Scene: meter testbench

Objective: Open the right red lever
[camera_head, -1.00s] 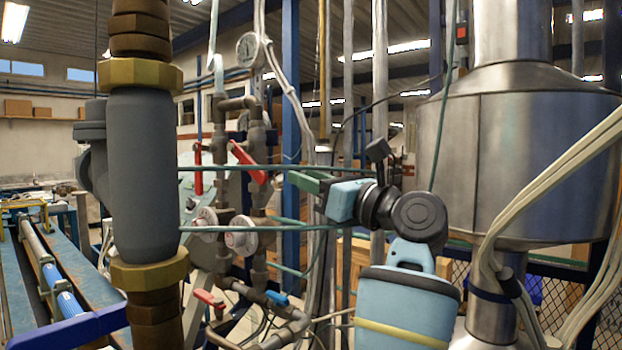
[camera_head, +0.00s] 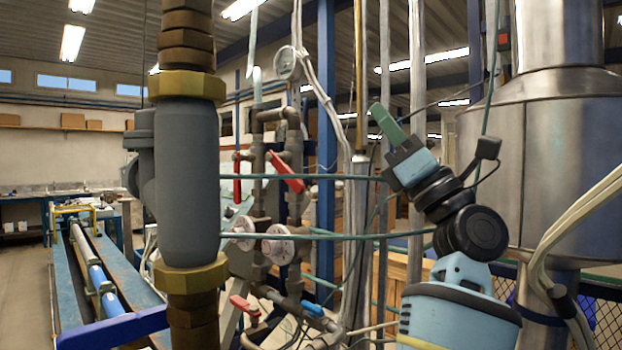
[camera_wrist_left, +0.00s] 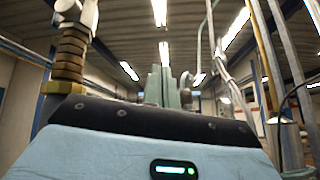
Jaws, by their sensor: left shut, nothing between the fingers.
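The right red lever (camera_head: 286,173) slants down to the right on a pipe behind the big grey valve body. The left red lever (camera_head: 237,180) hangs about vertical beside it. My left gripper (camera_head: 380,115) is to the right of and higher than the right lever, apart from it in the picture. Its green fingers point up and to the left, shut and empty. The fingers also show upright in the left wrist view (camera_wrist_left: 160,86), where I cannot make out either lever. My right gripper is not in view.
The grey valve body (camera_head: 190,180) with brass nuts fills the left foreground. Thin green rods (camera_head: 330,236) cross between it and my arm. A small red handle (camera_head: 240,302) and blue handle (camera_head: 312,308) sit lower down. A large steel tank (camera_head: 540,170) stands at right.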

